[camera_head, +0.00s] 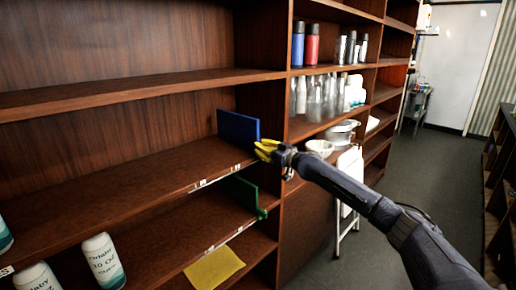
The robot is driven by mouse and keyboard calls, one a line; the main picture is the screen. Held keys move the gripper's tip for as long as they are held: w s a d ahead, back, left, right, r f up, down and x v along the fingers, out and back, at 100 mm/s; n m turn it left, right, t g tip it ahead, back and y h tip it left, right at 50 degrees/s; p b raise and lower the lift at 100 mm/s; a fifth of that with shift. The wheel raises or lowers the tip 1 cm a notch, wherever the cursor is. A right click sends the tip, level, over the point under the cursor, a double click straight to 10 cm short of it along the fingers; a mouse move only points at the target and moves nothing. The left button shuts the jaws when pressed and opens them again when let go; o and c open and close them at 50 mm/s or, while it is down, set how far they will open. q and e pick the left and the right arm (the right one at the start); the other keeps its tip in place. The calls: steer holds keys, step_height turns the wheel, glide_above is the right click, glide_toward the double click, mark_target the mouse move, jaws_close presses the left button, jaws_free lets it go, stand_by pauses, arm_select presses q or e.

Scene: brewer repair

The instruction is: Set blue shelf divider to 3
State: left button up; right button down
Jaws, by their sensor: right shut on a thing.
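The blue shelf divider (236,129) stands upright on the middle shelf at its right end, near the wooden side wall. My right gripper (266,150), with yellow fingers, is at the divider's front lower edge and is shut on it. The fingers hide that corner of the divider. A white label strip (213,179) with small marks runs along the shelf's front edge below the divider; its numbers are too small to read. My left gripper is not in view.
A green divider (240,191) stands on the shelf below, with a yellow sheet (214,268) lower down. White bottles (103,260) stand at lower left. The middle shelf (120,187) is bare left of the blue divider. Glasses and bowls (320,147) fill the neighbouring shelves to the right.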

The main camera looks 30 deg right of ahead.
steer(key=shift+d+f, duration=0.25)
steer(key=shift+f, duration=0.1)
steer(key=c, duration=1.5)
jaws_free()
steer(key=shift+d, duration=0.1)
steer(key=shift+o, duration=0.7)
steer(key=shift+a, duration=0.2)
steer(key=shift+f, duration=0.1)
steer(key=shift+s+d+f, duration=0.1)
steer(key=shift+s, duration=0.35)
steer(key=r+v, duration=0.1)
steer(key=v, duration=1)
steer(key=shift+d+r, duration=0.1)
steer(key=shift+d, duration=0.05)
